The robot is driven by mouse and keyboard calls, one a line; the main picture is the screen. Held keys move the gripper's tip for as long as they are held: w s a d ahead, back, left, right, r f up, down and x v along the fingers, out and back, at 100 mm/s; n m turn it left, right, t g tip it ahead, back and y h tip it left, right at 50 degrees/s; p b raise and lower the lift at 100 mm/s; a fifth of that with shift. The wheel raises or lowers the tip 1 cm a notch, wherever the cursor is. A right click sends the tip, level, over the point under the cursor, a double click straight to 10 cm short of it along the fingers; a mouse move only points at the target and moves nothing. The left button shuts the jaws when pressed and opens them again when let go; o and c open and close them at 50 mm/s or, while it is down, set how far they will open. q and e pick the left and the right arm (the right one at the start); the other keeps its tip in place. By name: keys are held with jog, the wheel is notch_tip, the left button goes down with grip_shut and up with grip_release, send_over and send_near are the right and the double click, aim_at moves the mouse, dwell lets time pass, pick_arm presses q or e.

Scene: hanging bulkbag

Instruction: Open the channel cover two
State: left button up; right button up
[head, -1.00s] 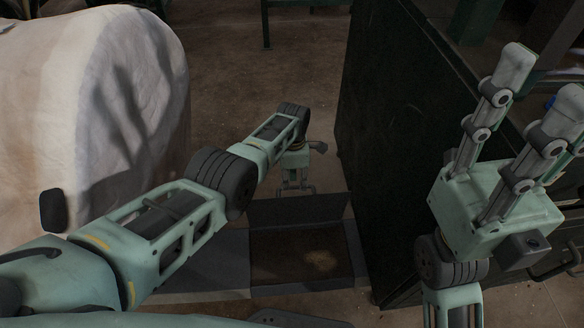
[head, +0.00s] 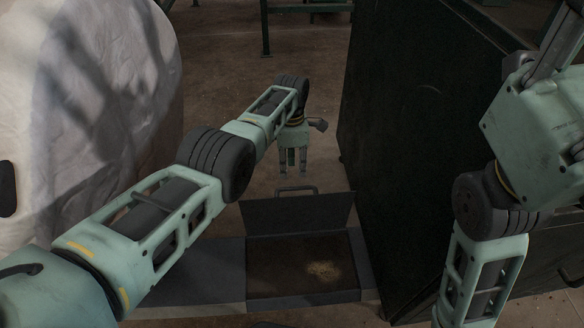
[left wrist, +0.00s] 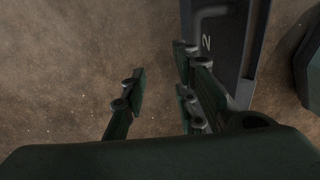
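The channel cover (head: 297,213) stands raised, roughly upright, at the far edge of an open channel section (head: 290,285) in the head view. Its handle (head: 297,190) shows at its top edge. In the left wrist view the cover (left wrist: 228,50) bears a "2". My left gripper (head: 291,174) points down just beyond the handle and looks apart from it. In the left wrist view my left gripper (left wrist: 162,82) is open, with bare floor between its fingers. My right gripper (head: 552,60) is raised at the right; its fingertips are cut off by the frame.
A large white bag (head: 95,90) fills the left side. A dark green cabinet-like panel (head: 420,140) stands right of the channel. Closed dark channel surface (head: 200,275) lies left of the open section. Floor (head: 220,50) beyond is mostly clear.

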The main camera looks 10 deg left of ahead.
pick_arm(q)
jog(key=shift+r, duration=0.15)
dwell(0.3)
notch_tip(320, 180, up, 12)
jog(key=shift+w+a, duration=0.15)
jog(key=shift+w, duration=0.25)
dwell(0.4)
